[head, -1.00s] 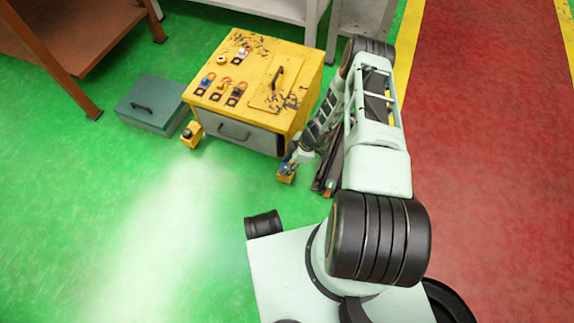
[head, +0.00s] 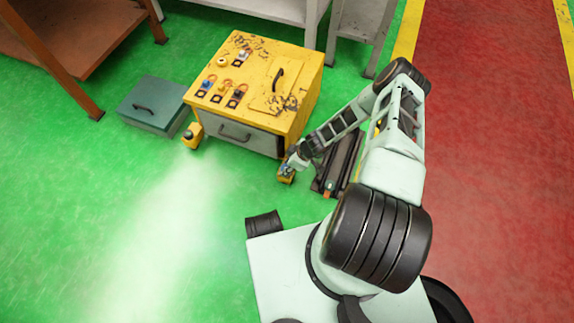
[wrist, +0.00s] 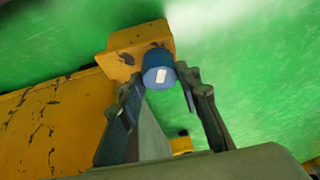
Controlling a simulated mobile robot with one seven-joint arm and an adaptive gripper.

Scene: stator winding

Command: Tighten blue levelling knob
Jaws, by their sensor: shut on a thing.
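The blue levelling knob (wrist: 157,66) has a white mark on its top and sits by a yellow foot bracket (wrist: 124,48) at the cabinet's corner. My gripper (wrist: 160,76) has one finger on each side of the knob and is shut on it. In the head view my gripper (head: 294,163) is low at the front right corner of the yellow cabinet (head: 262,62), over the yellow foot (head: 286,176). The knob is mostly hidden there.
The cabinet has a grey drawer front (head: 233,131) and several small parts on top. A second yellow foot (head: 192,135) stands at its left corner. A teal box (head: 152,104) lies to the left. Dark rails (head: 342,165) lie right of my gripper. Green floor in front is clear.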

